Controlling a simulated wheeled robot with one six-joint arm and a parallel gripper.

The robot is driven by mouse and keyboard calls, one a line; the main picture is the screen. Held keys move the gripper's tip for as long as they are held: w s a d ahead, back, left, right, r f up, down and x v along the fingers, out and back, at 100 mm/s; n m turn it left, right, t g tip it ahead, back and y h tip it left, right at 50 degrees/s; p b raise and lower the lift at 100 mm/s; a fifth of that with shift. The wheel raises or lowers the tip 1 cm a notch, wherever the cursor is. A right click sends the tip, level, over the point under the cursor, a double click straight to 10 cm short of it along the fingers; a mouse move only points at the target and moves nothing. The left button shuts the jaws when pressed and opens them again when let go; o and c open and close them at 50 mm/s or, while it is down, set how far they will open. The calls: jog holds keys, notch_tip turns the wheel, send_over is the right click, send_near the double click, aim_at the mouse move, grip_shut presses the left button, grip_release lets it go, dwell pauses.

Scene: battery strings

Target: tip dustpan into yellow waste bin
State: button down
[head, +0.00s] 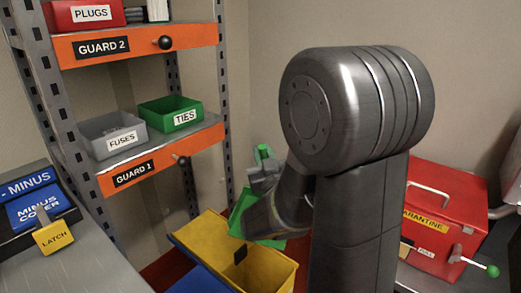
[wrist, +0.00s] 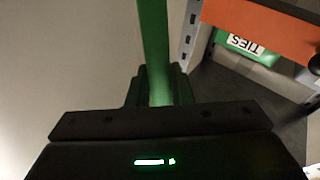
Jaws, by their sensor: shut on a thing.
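The green dustpan (head: 239,212) is over the yellow waste bin (head: 284,275) in the head view, partly hidden by my arm. Its handle top (head: 263,152) sticks up above my gripper (head: 263,175). In the wrist view the green handle (wrist: 153,45) runs up from between the fingers of my gripper (wrist: 158,85), which is shut on it. The pan looks steeply tilted. Whether anything lies in it cannot be seen. The bin's top is open at the right; a yellow panel (head: 207,237) slopes at its left.
A grey rack at the left holds a grey FUSES box (head: 113,136) and a green TIES box (head: 170,113). The TIES box also shows in the wrist view (wrist: 253,46). A red quarantine box (head: 445,225) is at the right. Something blue (head: 200,281) is beside the bin.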

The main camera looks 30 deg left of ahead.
jog(key=w+a+r+m+g+h+p, duration=0.1)
jog(key=w+m+h+p, duration=0.1)
jog(key=w+p, duration=0.4)
jog(key=shift+w+a+r+g+p, duration=0.2)
jog(key=shift+w+a+g+p, duration=0.15)
jog(key=shift+p, duration=1.7)
